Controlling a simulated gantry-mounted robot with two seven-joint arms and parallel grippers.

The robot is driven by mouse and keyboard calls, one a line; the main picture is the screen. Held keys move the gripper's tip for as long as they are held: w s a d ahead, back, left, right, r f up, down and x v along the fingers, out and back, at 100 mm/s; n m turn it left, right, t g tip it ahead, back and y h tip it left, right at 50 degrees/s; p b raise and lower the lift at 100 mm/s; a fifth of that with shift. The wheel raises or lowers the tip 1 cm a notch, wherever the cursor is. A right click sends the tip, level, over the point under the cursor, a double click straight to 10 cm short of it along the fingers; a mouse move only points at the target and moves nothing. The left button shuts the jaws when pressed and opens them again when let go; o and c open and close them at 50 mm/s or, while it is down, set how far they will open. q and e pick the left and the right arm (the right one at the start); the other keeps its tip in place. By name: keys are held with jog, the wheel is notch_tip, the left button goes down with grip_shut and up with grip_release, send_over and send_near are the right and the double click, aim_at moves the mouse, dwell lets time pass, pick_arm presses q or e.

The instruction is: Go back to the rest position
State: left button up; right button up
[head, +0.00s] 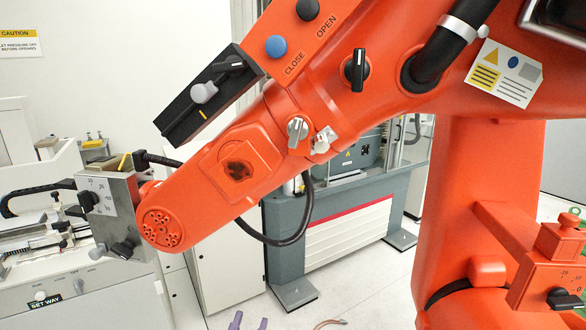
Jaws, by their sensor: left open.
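Two purple fingertips of my left gripper (249,323) show at the bottom edge of the head view, left of the middle. They stand apart with nothing visible between them, so the gripper is open. The rest of this gripper and its arm are below the picture. My right gripper is not in view. A large orange jointed machine (215,180) fills much of the view above the fingertips, with knobs and the words OPEN and CLOSE on it.
A grey machine (285,255) with a red-striped white panel stands behind the orange one. A white bench unit (100,290) with knobs is at the left. A small curved orange-grey thing (330,324) shows at the bottom edge. Pale floor (370,290) is bare in the lower middle.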

pick_arm(q)
jog(key=s+a+f+n+g+y, duration=0.1)
jog(key=s+a+f+g, duration=0.3)
jog(key=s+f, duration=0.45)
jog(key=s+a+f+g+y, duration=0.1)
jog(key=s+a+f+g, duration=0.25)
jog(key=s+f, duration=0.45)
jog(key=s+a+f+n+g+y, duration=0.1)
jog(key=s+a+f+g, duration=0.35)
jog(key=s+f, duration=0.4)
jog(key=s+a+f+g+y, duration=0.1)
jog(key=s+g, duration=0.4)
notch_tip(320, 180, up, 27)
jog(key=p, duration=2.8)
jog(key=shift+r, duration=0.15)
jog(key=shift+a, duration=0.1)
